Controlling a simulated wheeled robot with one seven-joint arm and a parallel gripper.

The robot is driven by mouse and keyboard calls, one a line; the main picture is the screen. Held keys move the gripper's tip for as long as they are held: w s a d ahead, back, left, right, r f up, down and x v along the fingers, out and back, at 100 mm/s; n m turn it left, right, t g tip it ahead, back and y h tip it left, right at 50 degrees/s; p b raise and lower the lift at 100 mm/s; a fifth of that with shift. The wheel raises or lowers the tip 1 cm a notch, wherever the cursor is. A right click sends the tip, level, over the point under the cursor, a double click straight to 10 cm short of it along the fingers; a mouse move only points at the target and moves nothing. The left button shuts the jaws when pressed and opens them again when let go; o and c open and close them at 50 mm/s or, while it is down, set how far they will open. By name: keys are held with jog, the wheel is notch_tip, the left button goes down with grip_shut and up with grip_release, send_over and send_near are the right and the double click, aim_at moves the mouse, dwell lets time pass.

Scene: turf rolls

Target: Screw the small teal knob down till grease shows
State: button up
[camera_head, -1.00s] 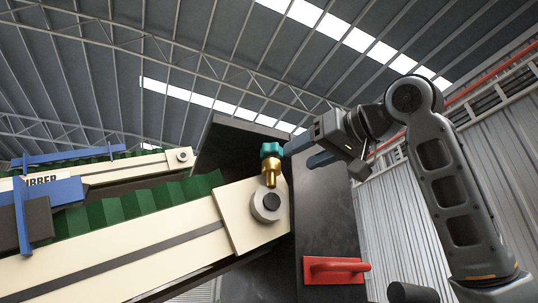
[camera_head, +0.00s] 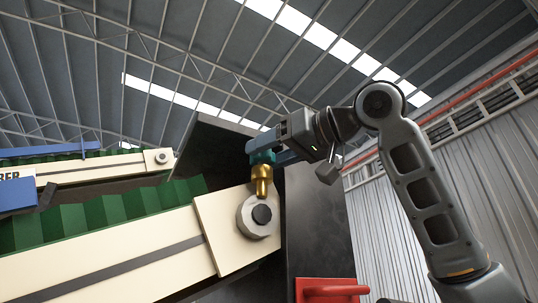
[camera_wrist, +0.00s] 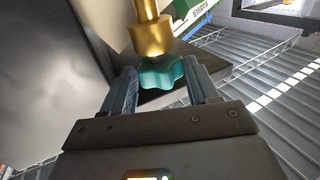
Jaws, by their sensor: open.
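The small teal knob (camera_head: 262,157) sits on top of a brass grease fitting (camera_head: 261,182) above the round grey bearing at the end of the cream conveyor. My gripper (camera_head: 259,146) has come in from the right at the knob. In the wrist view the lobed knob (camera_wrist: 161,73) lies between the two fingers of my gripper (camera_wrist: 163,84), which stand open on either side of it. The brass fitting (camera_wrist: 150,35) shows beyond the knob. No grease can be made out.
The cream conveyor frame (camera_head: 120,262) with its green ribbed belt (camera_head: 100,215) fills the lower left. A dark panel (camera_head: 318,220) stands right of the bearing, with a red handle (camera_head: 330,290) low on it. A second conveyor (camera_head: 100,168) lies behind at left.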

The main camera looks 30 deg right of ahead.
jog(key=shift+w+a, duration=0.1)
jog(key=shift+w, duration=0.05)
jog(key=shift+c, duration=0.2)
jog(key=c, duration=0.7)
jog(key=shift+c, duration=0.2)
jog(key=shift+a+m+t+h+b, duration=0.1)
jog(key=shift+m+t+h+b, duration=0.25)
jog(key=shift+h, duration=0.25)
jog(key=m+h+b, duration=0.1)
jog(key=h, duration=0.1)
jog(key=m+h, duration=0.1)
jog(key=m+t+h+b, duration=0.1)
jog(key=h, duration=0.1)
jog(key=shift+a+f+m+h+b, duration=0.1)
jog(key=shift+a+m+h+b, duration=0.2)
jog(key=shift+m, duration=0.05)
jog(key=m+h+b, duration=0.1)
jog(key=m+h, duration=0.1)
jog(key=h, duration=0.1)
jog(key=m+g+h+b, duration=0.1)
jog(key=m+h, duration=0.1)
jog(key=h, duration=0.2)
jog(key=shift+a+m, duration=0.2)
jog(key=shift+m, duration=0.1)
jog(key=shift+g+h, duration=0.25)
jog(key=shift+h, duration=0.05)
